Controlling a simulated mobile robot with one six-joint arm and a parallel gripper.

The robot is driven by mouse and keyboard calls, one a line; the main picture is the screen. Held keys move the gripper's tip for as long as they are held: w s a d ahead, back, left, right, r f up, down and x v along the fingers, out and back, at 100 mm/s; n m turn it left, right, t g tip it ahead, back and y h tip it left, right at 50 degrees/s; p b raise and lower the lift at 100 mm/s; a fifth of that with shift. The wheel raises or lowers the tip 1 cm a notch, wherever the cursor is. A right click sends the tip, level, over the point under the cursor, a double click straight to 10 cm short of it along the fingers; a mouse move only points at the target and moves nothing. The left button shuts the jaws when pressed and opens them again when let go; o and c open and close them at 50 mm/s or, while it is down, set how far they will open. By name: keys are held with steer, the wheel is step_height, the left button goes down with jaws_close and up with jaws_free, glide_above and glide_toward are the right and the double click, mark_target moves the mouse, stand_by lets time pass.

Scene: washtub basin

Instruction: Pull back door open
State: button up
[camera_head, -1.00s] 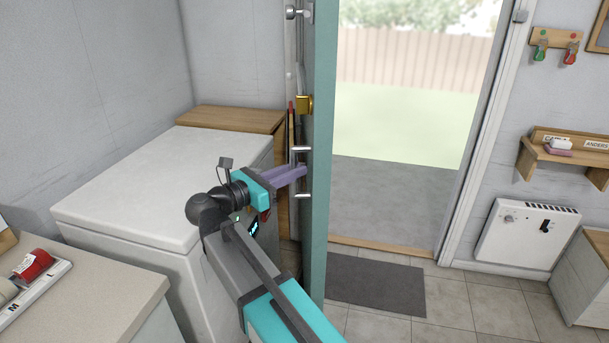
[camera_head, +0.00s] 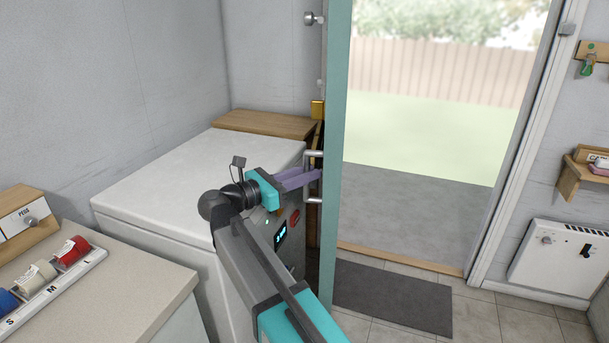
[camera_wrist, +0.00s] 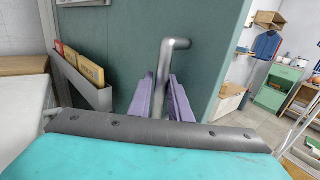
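The green back door (camera_head: 334,150) stands swung open into the room and is seen nearly edge-on in the head view. Its silver bar handle (camera_head: 314,158) is on the left face. My gripper (camera_head: 302,178) is at that handle. In the wrist view, the purple fingers of my gripper (camera_wrist: 163,95) lie on both sides of the handle's upright bar (camera_wrist: 165,70) and appear shut on it. The door's green face (camera_wrist: 205,70) fills the view behind. The exact contact at the lower bar is hidden by the fingers.
A white chest appliance (camera_head: 200,180) stands close left of the door and my arm. A counter (camera_head: 120,290) with coloured rolls is at lower left. A dark mat (camera_head: 392,297) lies by the open doorway, and a white heater (camera_head: 560,258) hangs at right.

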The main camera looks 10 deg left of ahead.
steer(key=o, duration=0.3)
steer(key=shift+w+d, duration=0.1)
steer(key=shift+w, duration=0.05)
steer(key=shift+f, duration=0.1)
steer(key=b+v, duration=0.1)
steer(key=v, duration=1.3)
steer(key=shift+b, duration=0.35)
